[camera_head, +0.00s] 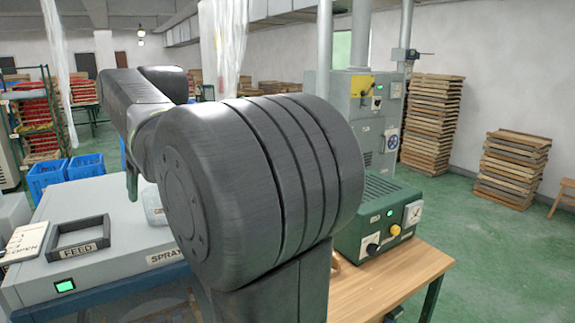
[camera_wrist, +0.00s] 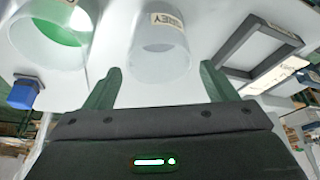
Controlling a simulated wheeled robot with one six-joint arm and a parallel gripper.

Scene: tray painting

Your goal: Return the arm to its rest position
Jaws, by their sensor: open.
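My arm, dark grey, fills the middle of the head view and hides much of the bench behind it. A green finger of my gripper (camera_head: 131,182) shows at its far end. In the wrist view the two green fingers of my gripper (camera_wrist: 160,70) are apart, with nothing held between them. A translucent cup labelled GREY (camera_wrist: 158,62) stands beyond the fingertips. A second translucent cup (camera_wrist: 48,50) with green inside is to its left.
A dark frame labelled FEED (camera_head: 80,238) lies on the grey surface (camera_head: 115,262), left of my arm. A green control box (camera_head: 375,212) stands on the wooden table (camera_head: 400,280) at right. Blue crates (camera_head: 47,176) and stacked wooden trays (camera_head: 432,122) stand farther back.

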